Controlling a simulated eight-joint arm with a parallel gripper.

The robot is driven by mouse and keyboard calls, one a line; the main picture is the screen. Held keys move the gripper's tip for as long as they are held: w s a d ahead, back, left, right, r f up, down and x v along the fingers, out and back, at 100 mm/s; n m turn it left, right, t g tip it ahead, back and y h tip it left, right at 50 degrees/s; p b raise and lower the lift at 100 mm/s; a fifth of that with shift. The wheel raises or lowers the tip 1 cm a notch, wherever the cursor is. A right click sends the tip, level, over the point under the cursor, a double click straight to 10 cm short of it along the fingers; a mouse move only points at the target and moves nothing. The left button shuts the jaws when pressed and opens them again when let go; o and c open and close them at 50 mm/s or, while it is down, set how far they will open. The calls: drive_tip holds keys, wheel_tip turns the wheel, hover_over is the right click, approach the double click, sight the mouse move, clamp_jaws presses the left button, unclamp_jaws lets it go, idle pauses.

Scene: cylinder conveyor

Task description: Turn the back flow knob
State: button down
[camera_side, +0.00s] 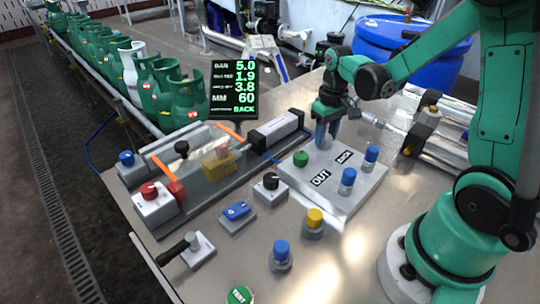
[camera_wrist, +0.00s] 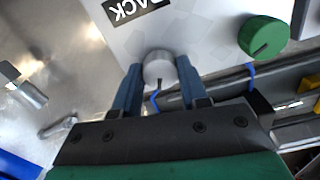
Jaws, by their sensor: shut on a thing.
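My gripper (camera_side: 326,138) points down at the far corner of the light grey panel (camera_side: 325,203). The wrist view shows its two blue fingers (camera_wrist: 159,78) shut on a small round grey knob (camera_wrist: 158,66), one finger on each side. A green knob (camera_side: 300,158) stands left of the gripper and also shows in the wrist view (camera_wrist: 264,36).
A clear-covered cylinder rig (camera_side: 205,165) lies left of the panel. Several switches stand on the metal table.

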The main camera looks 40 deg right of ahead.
sight(326, 137)
drive_tip(key=m, duration=0.5)
drive_tip(key=shift+m, duration=0.4)
idle(0.4)
drive_tip(key=shift+c, duration=2.3)
unclamp_jaws()
drive_tip(key=shift+r, duration=2.85)
